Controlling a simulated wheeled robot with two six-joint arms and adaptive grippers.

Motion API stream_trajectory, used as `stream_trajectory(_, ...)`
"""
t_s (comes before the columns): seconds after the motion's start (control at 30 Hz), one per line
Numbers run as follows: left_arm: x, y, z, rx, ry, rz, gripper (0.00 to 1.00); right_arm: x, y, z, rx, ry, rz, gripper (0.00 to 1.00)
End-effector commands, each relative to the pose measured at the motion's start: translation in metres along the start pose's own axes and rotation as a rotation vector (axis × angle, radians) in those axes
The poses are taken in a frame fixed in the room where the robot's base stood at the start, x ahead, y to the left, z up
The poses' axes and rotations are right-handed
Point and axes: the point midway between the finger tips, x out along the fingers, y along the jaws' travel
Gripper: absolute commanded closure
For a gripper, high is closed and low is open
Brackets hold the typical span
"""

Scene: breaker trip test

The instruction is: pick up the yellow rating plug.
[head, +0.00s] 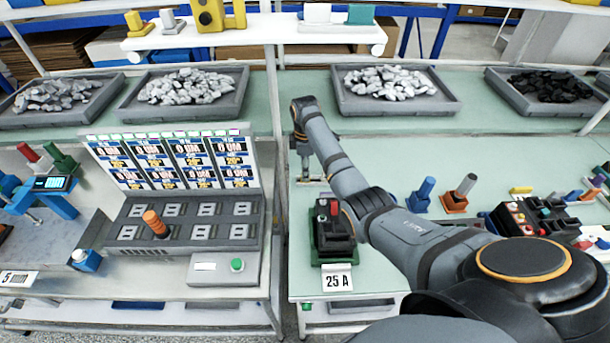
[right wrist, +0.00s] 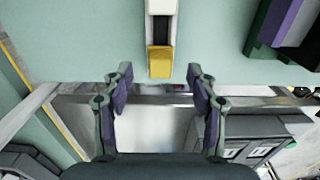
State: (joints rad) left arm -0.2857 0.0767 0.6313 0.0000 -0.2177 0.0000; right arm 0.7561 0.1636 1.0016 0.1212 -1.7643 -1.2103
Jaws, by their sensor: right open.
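In the right wrist view a yellow block (right wrist: 160,62) with a black and white part behind it lies on the pale green tabletop near its edge. It looks like the yellow rating plug. My right gripper (right wrist: 161,88) is open and empty, with its fingers to either side of the line of the block and the block just past the fingertips. In the head view my right gripper (head: 312,178) points down over the left edge of the right table, and the plug there is too small or hidden to make out. My left gripper is not in view.
A dark breaker (head: 333,232) with a "25 A" card (head: 338,280) stands close by at the table's front left. A gap separates it from the left bench with a test panel (head: 180,235). Grey trays (head: 395,110) line the back. Another small yellow block (head: 521,190) lies right.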

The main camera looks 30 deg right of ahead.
Motion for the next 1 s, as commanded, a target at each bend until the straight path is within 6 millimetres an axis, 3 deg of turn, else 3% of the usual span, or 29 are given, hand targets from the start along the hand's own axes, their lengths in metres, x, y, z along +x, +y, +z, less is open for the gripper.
stream_trajectory(0.03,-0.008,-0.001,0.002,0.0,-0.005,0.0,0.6,0.005,-0.003,0.0,0.0,-0.001,-0.003,0.42)
stream_trajectory(0.2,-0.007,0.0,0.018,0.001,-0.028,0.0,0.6,0.026,-0.002,0.0,0.0,0.0,0.0,0.42)
stream_trajectory(0.43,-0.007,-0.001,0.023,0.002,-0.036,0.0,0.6,0.028,-0.001,0.0,0.0,0.0,0.001,0.43)
stream_trajectory(0.83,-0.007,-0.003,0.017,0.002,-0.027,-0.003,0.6,0.028,-0.001,0.0,0.0,0.0,0.001,0.97)
stream_trajectory(1.0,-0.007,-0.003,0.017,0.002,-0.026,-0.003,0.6,0.028,-0.002,0.0,0.0,0.0,0.0,0.98)
